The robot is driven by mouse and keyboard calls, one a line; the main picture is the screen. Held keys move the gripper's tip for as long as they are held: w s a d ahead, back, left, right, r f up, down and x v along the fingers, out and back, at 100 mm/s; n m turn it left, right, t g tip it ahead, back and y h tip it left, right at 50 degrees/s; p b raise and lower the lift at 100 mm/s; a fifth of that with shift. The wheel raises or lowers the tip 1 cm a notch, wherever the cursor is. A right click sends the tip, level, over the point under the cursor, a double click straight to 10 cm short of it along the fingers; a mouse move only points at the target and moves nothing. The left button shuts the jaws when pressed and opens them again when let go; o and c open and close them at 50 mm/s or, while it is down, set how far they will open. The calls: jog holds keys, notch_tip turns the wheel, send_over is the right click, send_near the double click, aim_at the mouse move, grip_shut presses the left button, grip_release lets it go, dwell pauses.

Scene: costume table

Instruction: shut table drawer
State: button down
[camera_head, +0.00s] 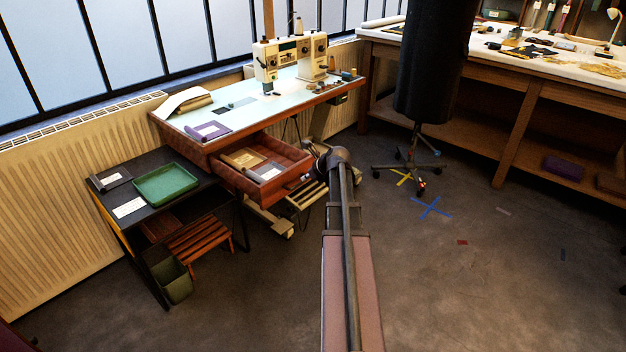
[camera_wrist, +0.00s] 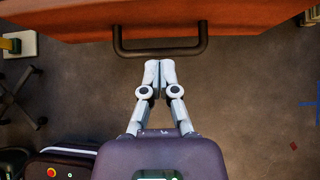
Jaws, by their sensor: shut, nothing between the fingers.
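The table drawer (camera_head: 262,172) is pulled out from under the sewing table (camera_head: 262,104) in the head view. It is reddish wood and holds brown and grey flat items. In the wrist view the drawer front (camera_wrist: 200,22) runs across the top, with a dark bar handle (camera_wrist: 160,52) on it. My gripper (camera_wrist: 160,64) is shut and empty, its fingertips pointing at the middle of the handle. The tips look very close to the handle; I cannot tell whether they touch. In the head view my arm hides the gripper's fingertips and part of the drawer front.
A dark side table (camera_head: 110,180) with a green tray (camera_head: 166,182) stands left of the drawer. A green bin (camera_head: 174,282) and a wooden slatted stool (camera_head: 200,240) are below. A wheeled stand (camera_head: 418,160) is to the right. The floor (camera_head: 480,290) at front right is open.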

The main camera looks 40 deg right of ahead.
aim_at(293, 176)
jog(key=shift+w+a+f, duration=0.1)
jog(key=shift+w, duration=1.05)
jog(key=shift+w+a+f, duration=0.1)
jog(key=shift+w, duration=1)
